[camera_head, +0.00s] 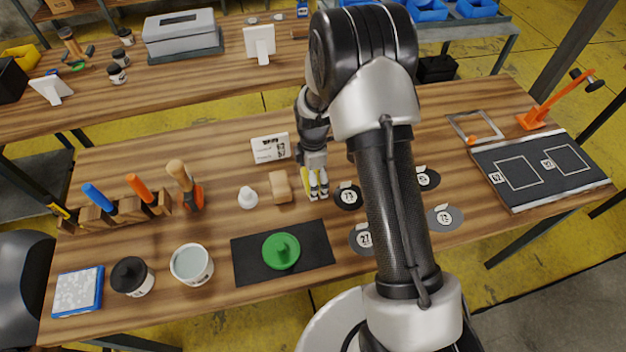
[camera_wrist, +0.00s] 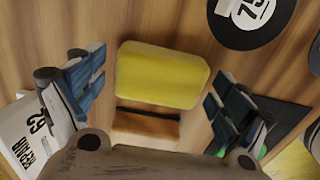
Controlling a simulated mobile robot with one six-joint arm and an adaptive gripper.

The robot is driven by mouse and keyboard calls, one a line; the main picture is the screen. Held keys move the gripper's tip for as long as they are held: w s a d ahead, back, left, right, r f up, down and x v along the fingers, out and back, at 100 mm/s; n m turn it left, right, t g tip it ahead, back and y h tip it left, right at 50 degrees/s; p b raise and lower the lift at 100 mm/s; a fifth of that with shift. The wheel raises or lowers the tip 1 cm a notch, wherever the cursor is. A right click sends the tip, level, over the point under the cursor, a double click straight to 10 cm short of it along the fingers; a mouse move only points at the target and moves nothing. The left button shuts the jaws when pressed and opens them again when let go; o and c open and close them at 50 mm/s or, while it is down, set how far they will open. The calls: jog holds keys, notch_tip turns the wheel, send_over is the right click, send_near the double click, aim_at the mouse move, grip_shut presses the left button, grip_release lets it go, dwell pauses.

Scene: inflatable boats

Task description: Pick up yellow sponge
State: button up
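The yellow sponge (camera_wrist: 160,74) lies on the wooden bench, seen whole in the wrist view between my two blue-padded fingers. In the head view only a yellow strip of the sponge (camera_head: 306,181) shows beside my gripper (camera_head: 316,190); the rest is hidden. My gripper (camera_wrist: 155,90) is open, with a finger on either side of the sponge and a visible gap to each. I cannot tell exactly how high the fingertips are above the bench.
A tan block (camera_head: 281,187) lies close to the sponge's left. A green-handled lid (camera_head: 281,251) sits on a black mat in front.

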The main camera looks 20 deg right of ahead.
jog(key=c, duration=0.7)
notch_tip(320, 180, up, 20)
jog(key=p, duration=0.5)
jog(key=shift+p, duration=0.4)
jog(key=o, duration=0.3)
jog(key=c, duration=0.4)
